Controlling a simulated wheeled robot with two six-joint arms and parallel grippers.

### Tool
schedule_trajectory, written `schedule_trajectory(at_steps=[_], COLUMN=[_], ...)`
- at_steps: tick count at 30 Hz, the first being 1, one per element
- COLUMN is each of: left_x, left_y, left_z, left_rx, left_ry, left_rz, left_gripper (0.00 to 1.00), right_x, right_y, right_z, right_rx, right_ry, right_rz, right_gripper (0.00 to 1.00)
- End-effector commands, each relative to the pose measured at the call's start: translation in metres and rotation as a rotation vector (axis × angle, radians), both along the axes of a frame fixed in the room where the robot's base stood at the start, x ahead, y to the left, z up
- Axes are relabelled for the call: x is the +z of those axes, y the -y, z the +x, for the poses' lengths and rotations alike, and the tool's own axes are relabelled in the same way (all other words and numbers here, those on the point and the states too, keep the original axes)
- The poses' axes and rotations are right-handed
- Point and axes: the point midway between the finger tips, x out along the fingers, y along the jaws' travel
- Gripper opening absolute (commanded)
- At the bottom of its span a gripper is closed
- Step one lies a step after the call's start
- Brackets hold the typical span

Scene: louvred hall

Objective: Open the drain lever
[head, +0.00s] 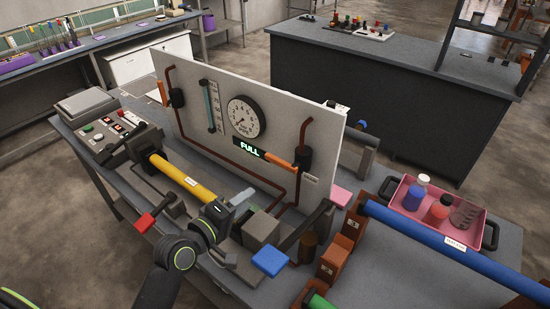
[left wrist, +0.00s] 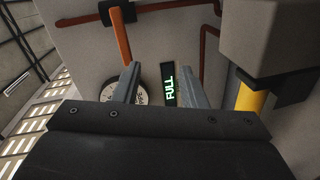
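An upright pale panel (head: 215,125) carries red pipes, a round gauge (head: 243,117) and a lit display reading FULL (head: 250,148). An orange lever (head: 279,160) on a black valve (head: 304,158) sits right of the display, roughly level. A second orange lever (head: 161,93) is at the panel's left valve. I cannot read which is the drain. My left gripper (head: 242,197) is in front of the panel, below and left of the right lever, apart from it. In the left wrist view its fingers (left wrist: 160,86) are apart and empty, with the orange lever (left wrist: 121,37) beyond them. My right gripper is not seen.
A yellow cylinder (head: 182,178) lies left of the gripper. A blue bar (head: 430,238) and a pink tray (head: 400,190) with bottles are to the right.

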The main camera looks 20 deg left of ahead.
Motion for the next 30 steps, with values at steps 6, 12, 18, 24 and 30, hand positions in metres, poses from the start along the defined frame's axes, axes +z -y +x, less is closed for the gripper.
schedule_trajectory(at_steps=[6,12,18,24,30], left_x=[0.039,0.040,0.039,0.039,0.039], left_y=[0.002,0.007,0.017,0.027,0.033], left_z=[0.020,0.035,0.061,0.087,0.106], left_rx=[0.016,0.017,0.017,0.016,0.017], left_ry=[0.079,0.084,0.083,0.082,0.080], left_rz=[-0.241,-0.253,-0.251,-0.250,-0.247], left_gripper=[0.38,0.38,0.38,0.38,0.38], right_x=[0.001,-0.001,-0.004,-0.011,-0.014], right_y=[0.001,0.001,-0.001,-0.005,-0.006], right_z=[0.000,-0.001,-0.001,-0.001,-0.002], right_rx=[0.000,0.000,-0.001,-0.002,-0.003], right_ry=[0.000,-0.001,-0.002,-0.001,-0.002], right_rz=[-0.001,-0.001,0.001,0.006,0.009], right_gripper=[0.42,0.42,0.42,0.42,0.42])
